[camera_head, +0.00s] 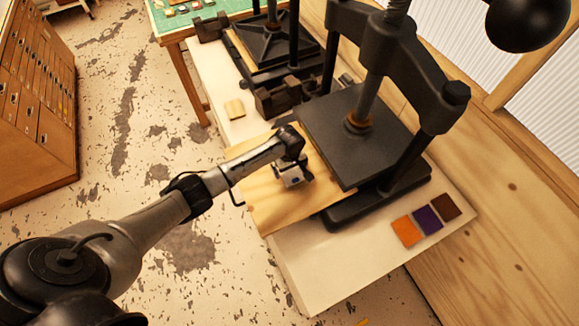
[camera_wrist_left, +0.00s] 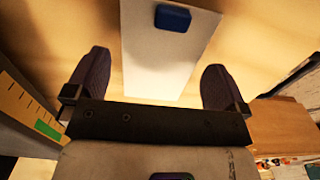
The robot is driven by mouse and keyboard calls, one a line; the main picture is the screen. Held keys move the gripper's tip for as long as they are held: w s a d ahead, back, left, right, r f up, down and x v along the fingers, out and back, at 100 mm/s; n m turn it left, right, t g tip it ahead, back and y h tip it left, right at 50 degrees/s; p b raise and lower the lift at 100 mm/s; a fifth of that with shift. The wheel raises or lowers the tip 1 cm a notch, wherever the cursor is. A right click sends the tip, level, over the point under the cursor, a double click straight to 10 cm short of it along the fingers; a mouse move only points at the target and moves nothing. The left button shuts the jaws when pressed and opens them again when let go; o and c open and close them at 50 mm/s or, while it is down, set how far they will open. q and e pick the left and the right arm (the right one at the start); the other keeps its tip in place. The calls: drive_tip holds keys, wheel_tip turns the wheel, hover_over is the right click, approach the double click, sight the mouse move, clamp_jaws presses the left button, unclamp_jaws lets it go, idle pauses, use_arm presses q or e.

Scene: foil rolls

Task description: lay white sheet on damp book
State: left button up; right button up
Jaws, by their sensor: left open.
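My left gripper (camera_head: 291,178) is over the pale wooden board (camera_head: 262,205) in front of the black press, pointing down. In the left wrist view its two dark fingers (camera_wrist_left: 155,68) are wide apart, with nothing clamped between them. A white rectangular sheet-like piece (camera_wrist_left: 160,62) lies on the tan surface beyond and between the fingers. A small blue block (camera_wrist_left: 173,18) rests on its far part. In the head view the arm and gripper mostly hide this spot. I cannot make out a damp book for certain. My right gripper is out of view.
The black press plate (camera_head: 350,130) and its posts stand close to the right of the gripper. Orange, purple and brown squares (camera_head: 427,220) lie on the white bench top (camera_head: 325,270). A second press (camera_head: 275,45) and a small tan block (camera_head: 234,109) are farther back.

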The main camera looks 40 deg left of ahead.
use_arm(q)
wheel_tip(320, 180, up, 12)
drive_tip(key=s+d+f+m, duration=0.2)
drive_tip(key=s+d, duration=0.1)
drive_tip(key=s, duration=0.2)
drive_tip(key=s+d+f+m+t, duration=0.1)
drive_tip(key=s+d+f+m, duration=0.1)
drive_tip(key=s, duration=0.3)
drive_tip(key=s+d+f+m, duration=0.3)
drive_tip(key=s+d+m, duration=0.1)
drive_tip(key=s+d, duration=0.1)
drive_tip(key=shift+d+h, duration=0.1)
drive_tip(key=shift+h, duration=0.3)
drive_tip(key=s+r+m+t, duration=0.1)
drive_tip(key=s+r+m, duration=0.1)
drive_tip(key=s, duration=0.6)
drive_tip(key=s+d+r+m+t, duration=0.1)
drive_tip(key=s+r+m, duration=0.1)
drive_tip(key=s+m, duration=0.3)
drive_tip(key=s, duration=0.3)
drive_tip(key=shift+s+d+r+t+y, duration=0.15)
drive_tip(key=shift+s+r+t+y, duration=0.15)
drive_tip(key=shift+s, duration=0.1)
